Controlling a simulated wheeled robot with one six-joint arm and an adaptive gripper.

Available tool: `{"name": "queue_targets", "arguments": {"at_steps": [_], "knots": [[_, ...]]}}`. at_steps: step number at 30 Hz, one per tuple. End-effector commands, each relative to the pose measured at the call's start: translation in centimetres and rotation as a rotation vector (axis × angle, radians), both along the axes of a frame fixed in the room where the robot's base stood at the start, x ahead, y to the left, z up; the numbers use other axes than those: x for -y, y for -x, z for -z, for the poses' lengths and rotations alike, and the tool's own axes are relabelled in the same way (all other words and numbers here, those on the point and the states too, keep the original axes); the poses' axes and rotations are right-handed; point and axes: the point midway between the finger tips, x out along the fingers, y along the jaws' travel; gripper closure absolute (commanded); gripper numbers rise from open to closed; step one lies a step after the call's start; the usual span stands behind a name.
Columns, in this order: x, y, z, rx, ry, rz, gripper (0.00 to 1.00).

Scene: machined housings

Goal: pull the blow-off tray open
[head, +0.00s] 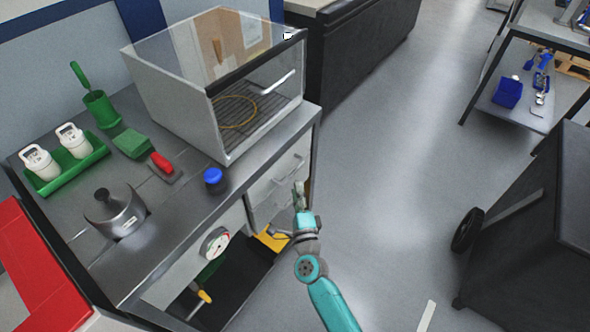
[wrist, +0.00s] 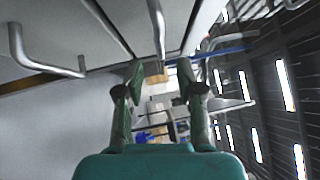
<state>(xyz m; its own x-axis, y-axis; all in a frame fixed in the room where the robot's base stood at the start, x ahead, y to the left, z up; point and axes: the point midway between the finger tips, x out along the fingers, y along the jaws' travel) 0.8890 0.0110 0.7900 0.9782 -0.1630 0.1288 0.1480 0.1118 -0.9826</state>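The grey drawer fronts (head: 278,183) are in the bench side below the clear-fronted box; no label shows which is the blow-off tray. They look closed. My gripper (head: 300,190) is just in front of them, near their right end. In the wrist view my gripper (wrist: 160,72) is open, its two fingers apart with nothing clamped between them. A metal bar handle (wrist: 161,35) shows ahead, in line with the gap between the fingers; I cannot tell whether it is within their reach. Another bar handle (wrist: 45,68) is at the left.
The clear-fronted box (head: 220,85) stands on the bench top (head: 160,215). Below it, left of the drawers, is an open bay with a round gauge (head: 215,243). A dark wheeled cart (head: 530,235) stands at the right. The floor (head: 400,160) between is clear.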

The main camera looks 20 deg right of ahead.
Motion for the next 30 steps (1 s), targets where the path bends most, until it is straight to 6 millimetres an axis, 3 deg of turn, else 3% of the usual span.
{"name": "queue_targets", "arguments": {"at_steps": [6,12,26,30], "knots": [[0.7,-4.0,-0.6,0.002,0.001,0.0,0.63],[1.1,-6.5,-0.9,0.001,0.0,0.0,0.63],[1.3,-7.6,-1.0,-0.001,0.002,-0.001,0.63],[1.3,-7.6,-1.0,-0.001,0.002,-0.001,0.93]]}}
